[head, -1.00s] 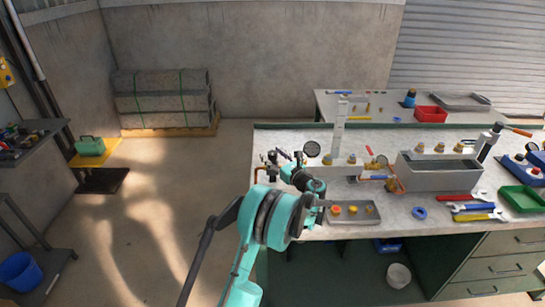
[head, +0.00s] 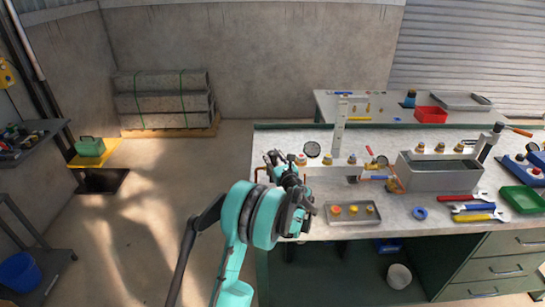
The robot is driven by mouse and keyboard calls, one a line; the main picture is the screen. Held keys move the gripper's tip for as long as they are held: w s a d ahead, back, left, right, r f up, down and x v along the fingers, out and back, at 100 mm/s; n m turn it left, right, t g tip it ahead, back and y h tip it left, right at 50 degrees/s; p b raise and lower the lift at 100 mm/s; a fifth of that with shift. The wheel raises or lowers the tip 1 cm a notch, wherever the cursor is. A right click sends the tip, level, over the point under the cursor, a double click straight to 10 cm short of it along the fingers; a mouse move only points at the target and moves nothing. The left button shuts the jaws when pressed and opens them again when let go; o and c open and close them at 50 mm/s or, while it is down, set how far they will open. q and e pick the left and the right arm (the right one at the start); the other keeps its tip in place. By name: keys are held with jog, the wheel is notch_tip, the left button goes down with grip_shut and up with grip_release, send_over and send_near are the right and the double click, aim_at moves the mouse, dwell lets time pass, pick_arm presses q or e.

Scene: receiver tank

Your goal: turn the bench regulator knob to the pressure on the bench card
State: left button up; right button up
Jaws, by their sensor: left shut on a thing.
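My left gripper (head: 274,158) is at the left end of the bench (head: 400,228), beside the pressure gauge (head: 312,149). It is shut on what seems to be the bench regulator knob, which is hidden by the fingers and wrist. The gauge has a pale round face, too small to read. No bench card with a legible pressure can be made out. My right gripper is not in view.
A grey tray (head: 331,219) with small fittings lies right of my left wrist. A grey tank (head: 412,176), a blue ring (head: 419,213), wrenches (head: 478,207) and a green tray (head: 523,199) lie further right.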

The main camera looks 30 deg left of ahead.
pick_arm(q)
jog(key=m+t+h, duration=0.2)
jog(key=h, duration=0.1)
jog(key=m+t+h+b, duration=0.1)
jog(key=m+t+h, duration=0.2)
jog(key=shift+s+a+h, duration=0.1)
jog(key=shift+a+h, duration=0.1)
jog(key=shift+h, duration=0.2)
jog(key=m+t+h, duration=0.1)
jog(key=m+h, duration=0.2)
jog(key=h, duration=0.1)
jog(key=m+t+h, duration=0.1)
jog(key=m+h, duration=0.1)
jog(key=h, duration=0.2)
jog(key=shift+m, duration=0.4)
jog(key=m+g+h, duration=0.1)
jog(key=m+h, duration=0.1)
jog(key=h, duration=0.2)
jog(key=m+g+h, duration=0.1)
jog(key=m+h, duration=0.2)
jog(key=h, duration=0.1)
jog(key=shift+m+g+h, duration=0.3)
jog(key=m+g+h+p, duration=0.1)
jog(key=m+g+h, duration=0.4)
jog(key=shift+d+h, duration=0.15)
jog(key=shift+h, duration=0.25)
jog(key=shift+m+g, duration=0.3)
jog(key=shift+g, duration=0.3)
